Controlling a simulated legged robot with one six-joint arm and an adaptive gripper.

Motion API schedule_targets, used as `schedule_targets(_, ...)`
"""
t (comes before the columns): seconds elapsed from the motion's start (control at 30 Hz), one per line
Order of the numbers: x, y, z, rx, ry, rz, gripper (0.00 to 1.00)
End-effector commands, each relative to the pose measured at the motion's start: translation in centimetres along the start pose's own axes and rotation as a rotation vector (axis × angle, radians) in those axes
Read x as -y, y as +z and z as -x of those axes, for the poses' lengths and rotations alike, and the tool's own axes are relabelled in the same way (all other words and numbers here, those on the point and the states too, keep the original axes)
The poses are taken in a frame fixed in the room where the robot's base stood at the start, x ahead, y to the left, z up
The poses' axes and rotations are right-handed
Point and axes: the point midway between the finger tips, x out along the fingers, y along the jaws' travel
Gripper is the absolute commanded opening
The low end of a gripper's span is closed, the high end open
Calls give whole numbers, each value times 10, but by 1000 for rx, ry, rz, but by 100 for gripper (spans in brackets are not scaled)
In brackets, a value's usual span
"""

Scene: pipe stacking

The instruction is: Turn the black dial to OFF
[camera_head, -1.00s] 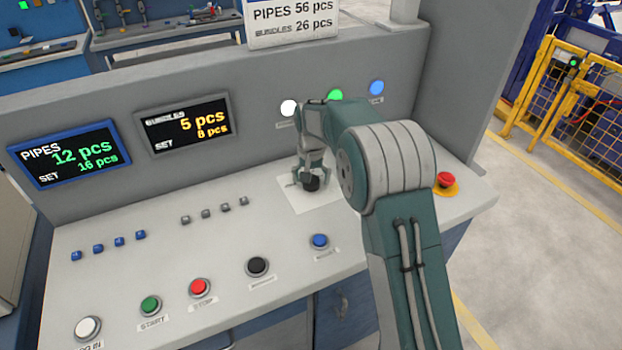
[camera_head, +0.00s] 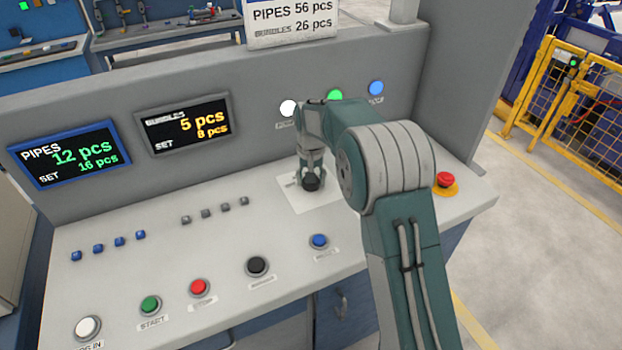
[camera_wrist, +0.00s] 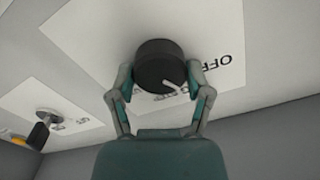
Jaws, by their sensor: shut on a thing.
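The black dial (camera_head: 311,184) sits on a white label plate (camera_head: 297,203) on the console's sloped top. In the wrist view the dial (camera_wrist: 158,66) is a round knob with a white pointer line on its near side, towards the lower right. The word OFF (camera_wrist: 231,67) is printed on the plate to the right of the dial. Other lettering below the dial is partly covered by my gripper. My gripper (camera_wrist: 159,82) has one finger on each side of the dial and is shut on it. In the head view the gripper (camera_head: 312,176) comes down onto the dial from above.
A red emergency button (camera_head: 446,180) on a yellow base is right of my arm. Several push buttons line the console's front, including a black one (camera_head: 257,266) and a blue one (camera_head: 319,241). The upright panel with lamps and the displays stands close behind.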

Motion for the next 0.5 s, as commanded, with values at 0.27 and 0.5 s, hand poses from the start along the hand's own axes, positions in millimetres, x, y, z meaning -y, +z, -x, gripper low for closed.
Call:
schedule_targets(0.27,1,1,-3,4,-1,220,17)
schedule_targets(0.5,2,1,-3,4,-1,399,17)
